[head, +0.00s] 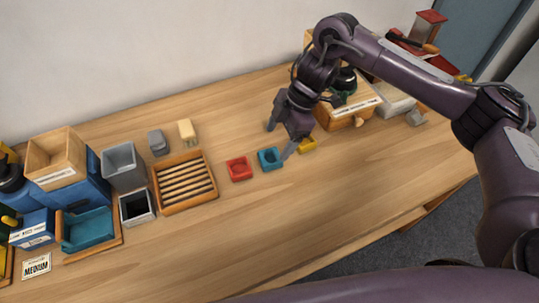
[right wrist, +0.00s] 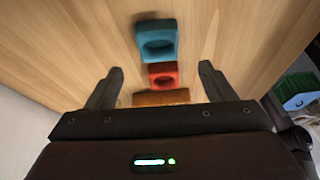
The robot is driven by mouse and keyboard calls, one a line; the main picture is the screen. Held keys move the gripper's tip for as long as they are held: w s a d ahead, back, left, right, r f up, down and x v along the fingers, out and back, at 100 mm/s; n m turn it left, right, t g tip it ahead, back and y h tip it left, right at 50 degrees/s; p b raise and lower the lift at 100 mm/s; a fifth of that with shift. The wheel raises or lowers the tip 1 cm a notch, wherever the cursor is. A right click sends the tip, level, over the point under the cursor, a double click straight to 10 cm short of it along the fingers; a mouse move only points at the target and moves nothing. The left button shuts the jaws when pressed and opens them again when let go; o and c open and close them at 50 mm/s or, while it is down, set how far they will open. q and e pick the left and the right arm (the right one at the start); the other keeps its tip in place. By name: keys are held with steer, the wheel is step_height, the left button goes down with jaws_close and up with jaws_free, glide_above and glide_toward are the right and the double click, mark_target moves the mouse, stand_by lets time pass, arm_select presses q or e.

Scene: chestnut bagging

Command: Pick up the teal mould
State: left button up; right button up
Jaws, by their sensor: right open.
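The teal mould (head: 270,167) is a small square block with a round hollow. It lies flat on the table between the red mould (head: 239,174) and the yellow mould (head: 307,145). My right gripper (head: 280,141) is open and empty above the table, close behind and beside the teal mould in the head view. In the right wrist view the teal mould (right wrist: 157,27) is beyond the open fingertips (right wrist: 161,67), and the red mould (right wrist: 163,67) shows between them. My left gripper is out of view.
A slatted wooden tray (head: 214,201) stands left of the moulds, with grey bins (head: 123,166) and boxes further left. A wooden drawer box (head: 345,108) stands right, behind my right arm. The table front is clear. An orange-brown piece (right wrist: 161,98) is partly hidden at the wrist.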

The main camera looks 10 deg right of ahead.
mark_target(270, 156)
steer(key=shift+d+x, duration=0.15)
steer(key=shift+x, duration=1.45)
steer(key=shift+d+x, duration=0.15)
steer(key=shift+x, duration=1.4)
steer(key=shift+w+f, duration=0.15)
steer(key=c, duration=1.1)
